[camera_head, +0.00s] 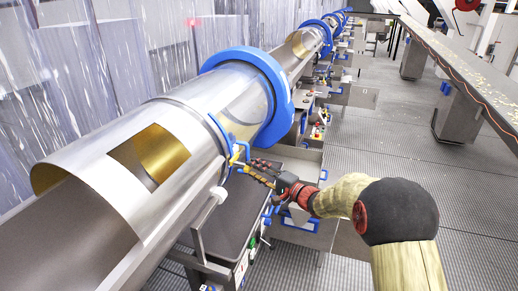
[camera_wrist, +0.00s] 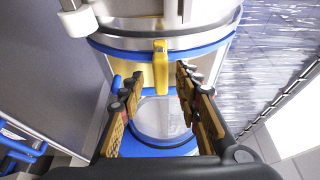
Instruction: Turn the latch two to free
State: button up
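A yellow latch handle (camera_wrist: 160,66) sits on the blue-banded rim of a shiny steel drum (camera_head: 190,122). In the head view the latch (camera_head: 238,153) is small and partly crowded by my gripper. I cannot tell a number on it. My gripper (camera_head: 247,169) is at the drum's lower right side, fingers pointing at the latch. In the wrist view my gripper (camera_wrist: 157,84) is open, with one finger on each side of the latch's lower end. Gaps show between the latch and both fingers. Contact is not visible.
A large blue ring (camera_head: 283,95) surrounds the drum farther along. A white cylindrical fitting (camera_wrist: 78,20) is left of the latch in the wrist view. A dark grey machine tray (camera_head: 222,222) lies below the drum. A conveyor (camera_head: 460,62) runs at right, with open grated floor between.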

jog(key=p+x, duration=0.1)
jog(key=x, duration=0.6)
jog(key=shift+w+a, duration=0.2)
jog(key=shift+w, duration=0.15)
jog(key=c, duration=0.3)
grip_shut()
